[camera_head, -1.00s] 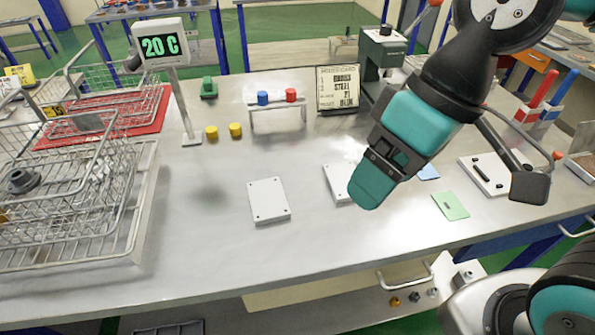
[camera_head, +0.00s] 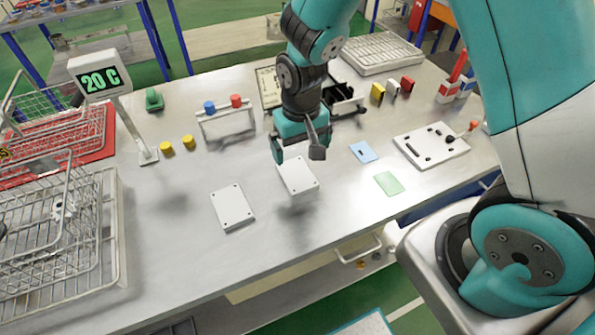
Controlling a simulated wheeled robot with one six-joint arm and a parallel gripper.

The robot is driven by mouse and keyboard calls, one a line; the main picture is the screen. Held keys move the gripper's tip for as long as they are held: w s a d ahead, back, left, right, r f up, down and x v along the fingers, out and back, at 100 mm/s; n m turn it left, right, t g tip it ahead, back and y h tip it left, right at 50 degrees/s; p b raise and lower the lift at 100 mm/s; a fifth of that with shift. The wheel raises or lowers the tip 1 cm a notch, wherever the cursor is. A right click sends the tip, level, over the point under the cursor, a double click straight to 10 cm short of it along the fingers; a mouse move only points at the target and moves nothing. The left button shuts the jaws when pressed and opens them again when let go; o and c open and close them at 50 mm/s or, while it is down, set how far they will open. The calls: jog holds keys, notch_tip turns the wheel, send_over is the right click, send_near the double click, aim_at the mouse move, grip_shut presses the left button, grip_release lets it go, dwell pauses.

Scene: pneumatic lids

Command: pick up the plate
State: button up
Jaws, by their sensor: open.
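Two white rectangular plates with small dark corner holes show on the grey workbench. The left plate (camera_head: 232,208) lies flat and uncovered. The right plate (camera_head: 297,178) is just below and in front of my gripper (camera_head: 297,151), whose body may hide part of its far edge. My gripper points down, its teal fingers spread apart, with nothing seen between them. I cannot tell how high the fingertips are above the bench, or whether they touch the right plate.
Blue (camera_head: 363,151) and green (camera_head: 388,183) cards lie to the right, near a white slotted board (camera_head: 431,146). A rack with blue and red caps (camera_head: 226,121) stands behind left. Wire baskets (camera_head: 50,240) fill the left side. Bench between left plate and baskets is clear.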

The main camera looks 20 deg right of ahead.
aim_at(297, 174)
notch_tip(297, 174, down, 4)
jog(key=shift+r, duration=0.25)
jog(key=shift+w+a+f+p, duration=0.2)
jog(key=shift+f+p, duration=0.45)
jog(key=shift+f, duration=0.6)
jog(key=shift+w+a+f+p, duration=0.15)
jog(key=shift+f+p, duration=0.45)
jog(key=shift+f, duration=0.65)
jog(key=shift+s, duration=0.1)
jog(key=c, duration=1.1)
jog(key=shift+r, duration=0.1)
